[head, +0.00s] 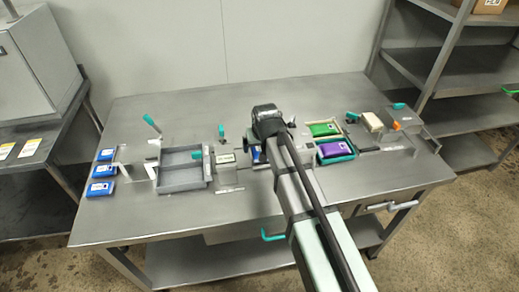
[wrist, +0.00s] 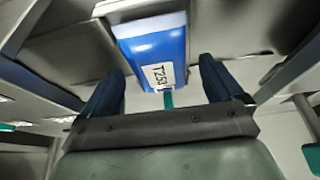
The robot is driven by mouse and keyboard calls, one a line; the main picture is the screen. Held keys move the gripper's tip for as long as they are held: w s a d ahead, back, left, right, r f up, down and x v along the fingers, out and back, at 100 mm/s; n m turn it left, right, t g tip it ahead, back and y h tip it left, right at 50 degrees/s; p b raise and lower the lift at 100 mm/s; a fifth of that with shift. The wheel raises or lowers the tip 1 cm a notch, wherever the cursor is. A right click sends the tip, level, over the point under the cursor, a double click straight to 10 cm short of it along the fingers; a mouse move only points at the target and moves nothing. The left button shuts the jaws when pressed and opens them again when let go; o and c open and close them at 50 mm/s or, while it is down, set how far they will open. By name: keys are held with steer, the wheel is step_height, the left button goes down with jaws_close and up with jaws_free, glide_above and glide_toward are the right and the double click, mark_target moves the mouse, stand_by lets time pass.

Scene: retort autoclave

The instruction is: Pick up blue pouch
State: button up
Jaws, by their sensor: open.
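In the wrist view, a blue pouch (wrist: 152,48) with a white label reading roughly T253 lies ahead of my gripper (wrist: 160,88). The dark fingers are apart, and the pouch's near labelled end shows between and just beyond their tips; I cannot tell whether they touch it. In the head view, the end of my arm is over the middle of the table and hides the fingertips. A small blue patch (head: 256,155) shows beneath it, mostly hidden. Three other blue pouches (head: 103,170) lie in a column at the table's left.
An empty grey tray (head: 208,181) stands left of my arm. Fixtures with teal handles (head: 152,122) stand around the table (head: 140,215). The front left of the table is clear.

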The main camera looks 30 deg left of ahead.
steer(key=shift+w+a+f, duration=0.1)
steer(key=shift+f, duration=0.2)
steer(key=shift+c, duration=0.3)
steer(key=c, duration=1.1)
steer(key=shift+r, duration=0.15)
steer(key=shift+c, duration=0.2)
